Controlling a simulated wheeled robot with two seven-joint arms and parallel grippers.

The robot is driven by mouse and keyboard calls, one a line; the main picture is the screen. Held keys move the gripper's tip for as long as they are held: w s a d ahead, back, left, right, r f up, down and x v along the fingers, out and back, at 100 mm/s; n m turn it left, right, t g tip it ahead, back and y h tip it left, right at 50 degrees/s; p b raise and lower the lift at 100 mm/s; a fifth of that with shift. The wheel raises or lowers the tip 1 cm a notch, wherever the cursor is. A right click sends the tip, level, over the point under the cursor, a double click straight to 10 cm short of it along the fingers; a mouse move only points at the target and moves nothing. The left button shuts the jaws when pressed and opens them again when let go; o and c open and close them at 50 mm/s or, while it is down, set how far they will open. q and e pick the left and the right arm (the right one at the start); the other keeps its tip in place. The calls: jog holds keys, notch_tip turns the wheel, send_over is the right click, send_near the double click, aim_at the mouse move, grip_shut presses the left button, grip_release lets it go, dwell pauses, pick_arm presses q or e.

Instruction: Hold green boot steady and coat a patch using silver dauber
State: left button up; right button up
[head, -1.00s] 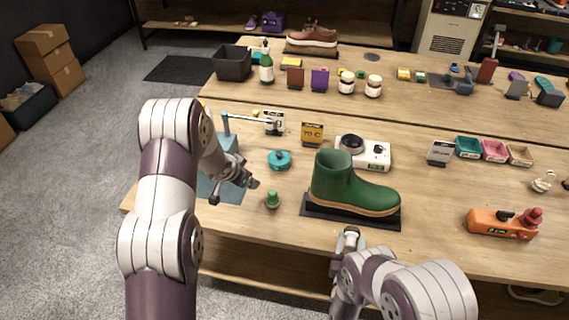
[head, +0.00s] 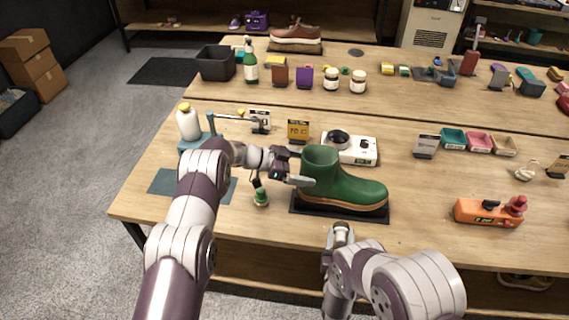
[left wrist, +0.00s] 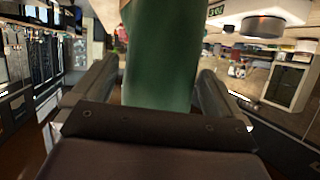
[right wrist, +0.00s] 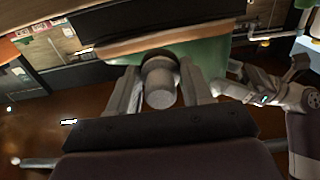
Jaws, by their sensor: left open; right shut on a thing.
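The green boot (head: 348,188) stands upright on a black mat (head: 310,209) near the table's front edge, toe to the right. My left gripper (head: 300,170) is at the left side of its shaft. In the left wrist view the green shaft (left wrist: 162,60) stands between the open fingers; I cannot tell whether they touch it. My right gripper (head: 341,238) is low at the table's front edge, in front of the boot. In the right wrist view it is shut on the silver dauber (right wrist: 160,84), a grey cylinder close to the boot's sole (right wrist: 165,45).
A small green-topped item (head: 261,197) stands just below my left gripper.

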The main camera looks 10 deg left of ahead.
pick_arm(q)
jog(key=shift+x, duration=0.9)
jog(key=c, duration=1)
jog(key=shift+c, duration=0.2)
pick_arm(e)
jog(key=shift+w+a, duration=0.95)
jog(key=shift+a, duration=0.3)
jog(key=shift+w+a, duration=0.95)
jog(key=shift+a, duration=0.25)
jog(key=shift+w+a, duration=0.95)
jog(key=shift+a, duration=0.3)
